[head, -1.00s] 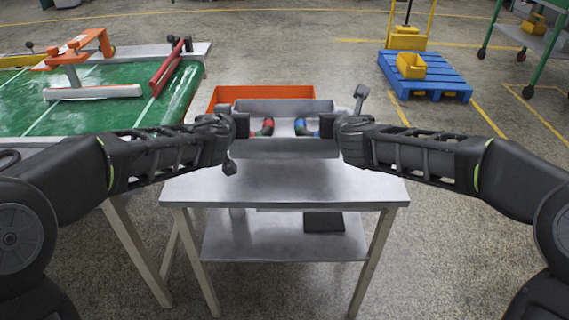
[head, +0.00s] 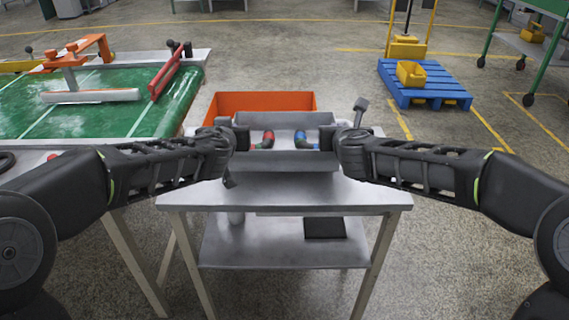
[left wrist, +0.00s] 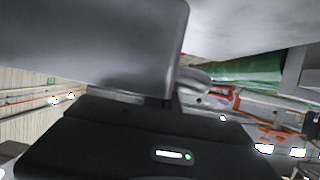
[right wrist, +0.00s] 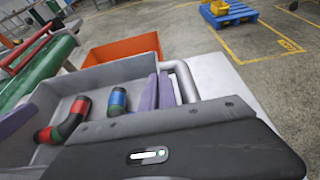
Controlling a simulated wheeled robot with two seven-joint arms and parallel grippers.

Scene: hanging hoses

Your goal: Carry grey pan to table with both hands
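The grey pan (head: 286,160) is at the far part of the metal table (head: 285,196), between my two grippers. I cannot tell whether it touches the tabletop. It holds a red-green hose piece (head: 262,141) and a blue-black one (head: 303,140). My left gripper (head: 232,142) is at its left side and my right gripper (head: 341,142) at its right side. In the right wrist view, purple finger parts (right wrist: 156,92) stand at the pan's right wall beside a bent grey handle (right wrist: 183,78). The left fingers are hidden, and the grip on either side does not show clearly.
An orange bin (head: 262,101) stands behind the pan. A green-topped workbench (head: 100,112) is close on the left. A blue pallet (head: 430,92) with a yellow bin (head: 411,74) lies at the back right. Floor to the right is mostly clear.

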